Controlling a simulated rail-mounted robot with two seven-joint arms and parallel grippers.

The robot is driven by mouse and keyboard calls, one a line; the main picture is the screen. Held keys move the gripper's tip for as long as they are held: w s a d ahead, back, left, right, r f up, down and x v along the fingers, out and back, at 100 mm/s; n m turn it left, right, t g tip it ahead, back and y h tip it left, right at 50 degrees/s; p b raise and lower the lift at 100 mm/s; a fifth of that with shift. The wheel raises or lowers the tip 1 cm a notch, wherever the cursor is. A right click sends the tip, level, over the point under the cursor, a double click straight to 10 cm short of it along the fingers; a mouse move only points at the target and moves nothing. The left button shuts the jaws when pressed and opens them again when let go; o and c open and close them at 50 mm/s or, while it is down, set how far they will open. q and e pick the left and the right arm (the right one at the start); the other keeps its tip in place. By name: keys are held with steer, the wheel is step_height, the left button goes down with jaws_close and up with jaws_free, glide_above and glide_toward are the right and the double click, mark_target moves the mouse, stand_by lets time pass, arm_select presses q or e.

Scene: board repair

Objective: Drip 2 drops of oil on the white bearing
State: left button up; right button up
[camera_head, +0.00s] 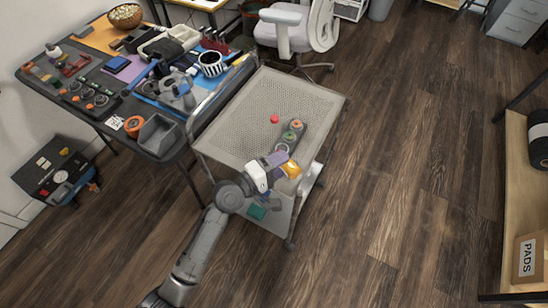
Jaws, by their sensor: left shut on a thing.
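My left gripper (283,163) is over the near part of the mesh-topped cart (245,125). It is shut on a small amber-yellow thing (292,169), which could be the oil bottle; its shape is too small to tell. Just beyond the gripper, a dark grey strip-like board (299,133) lies on the cart top with an orange round part (296,123) and a green round part (289,136). A pale round part (282,147) sits at its near end, close to the gripper; I cannot tell if it is the white bearing. My right gripper is not in view.
A small red object (275,119) lies on the cart beside the board. The dark workbench (107,112) at left is crowded with tools, an orange tape roll (134,125) and a striped cup (211,63). An office chair (284,29) stands behind. The cart's far half is clear.

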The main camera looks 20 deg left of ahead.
arm_select(q)
steer(key=shift+r+n+p, duration=0.65)
steer(key=shift+n+p, duration=0.45)
steer(key=shift+p, duration=0.1)
steer(key=shift+a+n+p, duration=0.1)
steer(key=shift+n+p, duration=0.25)
steer(key=shift+n, duration=0.05)
stand_by(0.3)
stand_by(0.8)
stand_by(0.7)
